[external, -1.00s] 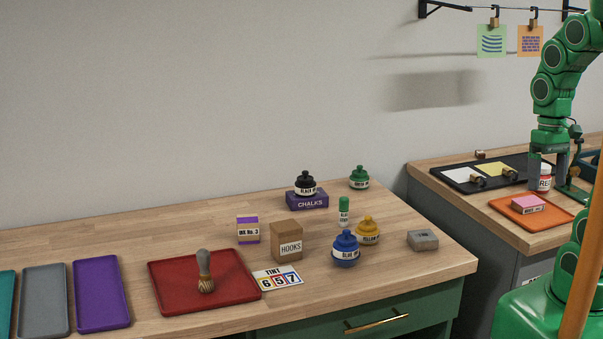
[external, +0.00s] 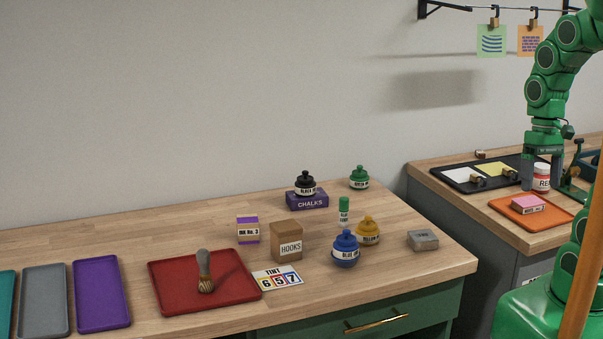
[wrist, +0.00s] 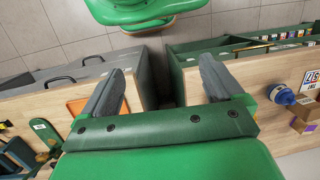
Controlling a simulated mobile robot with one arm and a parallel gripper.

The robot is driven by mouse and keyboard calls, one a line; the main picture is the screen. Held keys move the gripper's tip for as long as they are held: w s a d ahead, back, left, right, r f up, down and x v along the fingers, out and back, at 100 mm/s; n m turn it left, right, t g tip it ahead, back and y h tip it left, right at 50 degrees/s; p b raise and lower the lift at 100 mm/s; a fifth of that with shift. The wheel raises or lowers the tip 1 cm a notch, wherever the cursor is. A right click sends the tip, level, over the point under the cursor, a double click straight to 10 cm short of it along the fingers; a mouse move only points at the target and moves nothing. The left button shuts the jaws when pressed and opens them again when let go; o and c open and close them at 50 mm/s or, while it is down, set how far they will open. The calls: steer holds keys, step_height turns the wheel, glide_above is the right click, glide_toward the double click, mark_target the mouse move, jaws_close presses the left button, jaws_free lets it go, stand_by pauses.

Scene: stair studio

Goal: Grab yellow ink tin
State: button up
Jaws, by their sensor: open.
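The yellow ink tin (external: 368,232) is a round yellow pot with a knobbed lid and a pale label. It stands upright on the wooden counter, just behind and right of the blue ink tin (external: 345,248), which hides part of its left side. My gripper (external: 541,174) is open and empty over the right-hand counter, well to the right of the yellow tin. In the wrist view my gripper (wrist: 160,88) shows its two fingers spread with nothing between them. The blue tin shows there at the right (wrist: 283,95); I cannot make out the yellow one.
A grey block (external: 423,240) lies right of the yellow tin. A green glue stick (external: 344,210) stands behind it, and a hooks box (external: 287,241) is to the left. A gap separates the counters. A white jar (external: 542,178) and orange tray (external: 510,214) are near my gripper.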

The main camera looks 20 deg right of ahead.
steer(key=w+a+f+m+g+y, duration=0.1)
steer(key=w+a+f+m+y, duration=0.3)
steer(key=w+a, duration=0.6)
steer(key=m+y, duration=0.7)
steer(key=m, duration=0.1)
glide_toward(367, 229)
steer(key=s+r, duration=0.5)
steer(key=s, duration=0.2)
steer(key=w+f+m+t, duration=0.1)
steer(key=w+f+m, duration=0.1)
steer(key=w+f+m+t+y, duration=0.1)
steer(key=w+f+m, duration=0.1)
steer(key=f, duration=0.1)
steer(key=w+f+m+t, duration=0.1)
steer(key=w+f+m, duration=0.1)
steer(key=w+f, duration=0.1)
steer(key=shift+w+f, duration=0.1)
steer(key=shift+f, duration=0.1)
steer(key=shift+r+x, duration=0.2)
steer(key=shift+x, duration=3.75)
steer(key=shift+c, duration=0.2)
steer(key=shift+y, duration=0.3)
steer(key=c, duration=1.3)
steer(key=shift+r, duration=0.15)
